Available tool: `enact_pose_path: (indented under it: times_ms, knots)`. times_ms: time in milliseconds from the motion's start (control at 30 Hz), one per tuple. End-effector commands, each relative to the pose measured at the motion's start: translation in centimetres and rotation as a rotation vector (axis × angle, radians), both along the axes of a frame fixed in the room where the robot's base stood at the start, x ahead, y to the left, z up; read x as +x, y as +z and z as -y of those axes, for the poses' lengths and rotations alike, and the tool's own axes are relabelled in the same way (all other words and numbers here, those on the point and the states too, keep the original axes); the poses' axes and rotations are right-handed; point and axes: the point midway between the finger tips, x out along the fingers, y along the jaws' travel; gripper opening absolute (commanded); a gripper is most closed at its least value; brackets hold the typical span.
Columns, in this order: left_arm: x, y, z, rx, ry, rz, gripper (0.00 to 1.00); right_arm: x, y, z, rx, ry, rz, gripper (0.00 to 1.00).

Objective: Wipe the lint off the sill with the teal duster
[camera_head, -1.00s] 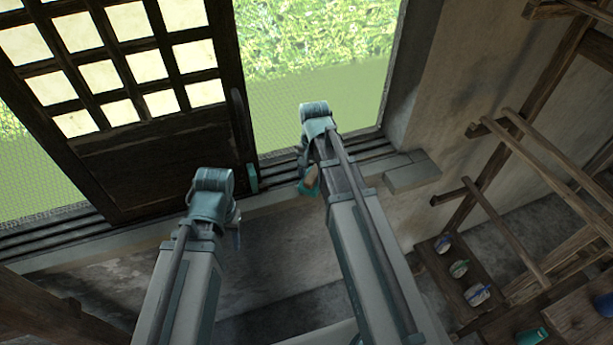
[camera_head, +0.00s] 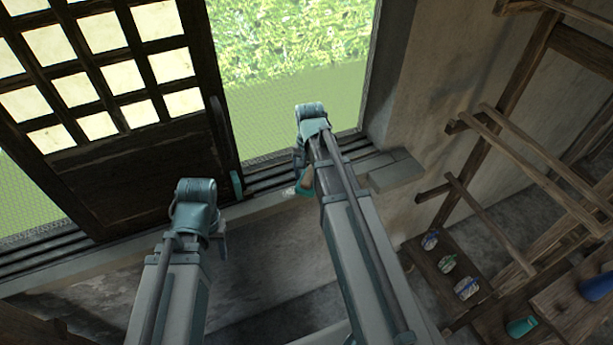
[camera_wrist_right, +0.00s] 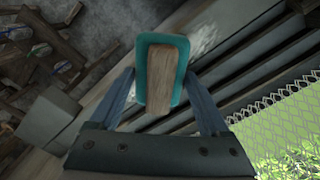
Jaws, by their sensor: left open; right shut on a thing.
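The teal duster (camera_wrist_right: 163,75), a teal-edged pad with a wooden back, is held between the fingers of my right gripper (camera_wrist_right: 160,85). In the head view the duster (camera_head: 306,184) shows partly behind my right arm, at the sill. The sill (camera_head: 255,203) is a pale ledge below the window tracks. A whitish patch of lint (camera_head: 290,191) lies just left of the duster; in the wrist view the lint (camera_wrist_right: 204,38) is beside its upper right corner. Whether the pad touches the sill is unclear. My left gripper (camera_head: 222,238) is open and empty before the wall below the sill.
A dark lattice sliding panel (camera_head: 140,180) with a teal handle (camera_head: 236,184) stands left of the duster. A grey block (camera_head: 396,172) sits at the sill's right end. Wooden frames and a shelf with several shuttles (camera_head: 447,264) stand at right.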

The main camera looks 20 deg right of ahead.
Motion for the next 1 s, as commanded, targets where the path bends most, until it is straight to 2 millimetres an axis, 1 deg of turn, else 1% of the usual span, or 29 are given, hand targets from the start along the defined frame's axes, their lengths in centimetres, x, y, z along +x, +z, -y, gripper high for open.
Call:
enact_pose_path:
  times_ms: [400, 767, 1000]
  knots:
    - [0.0, 0.2, 0.0, 0.0, 0.0, 0.0, 0.5, 0.2, 0.2, 3.2, -0.001, -0.002, 0.0, 0.36]
    - [0.0, 0.1, 0.0, 0.0, 0.0, 0.0, 0.5, 0.2, 0.1, 3.9, -0.001, -0.001, 0.001, 0.36]
    - [0.0, -0.1, 0.0, 0.0, 0.0, 0.0, 0.5, 0.3, 0.0, 5.7, -0.001, -0.002, 0.001, 0.36]
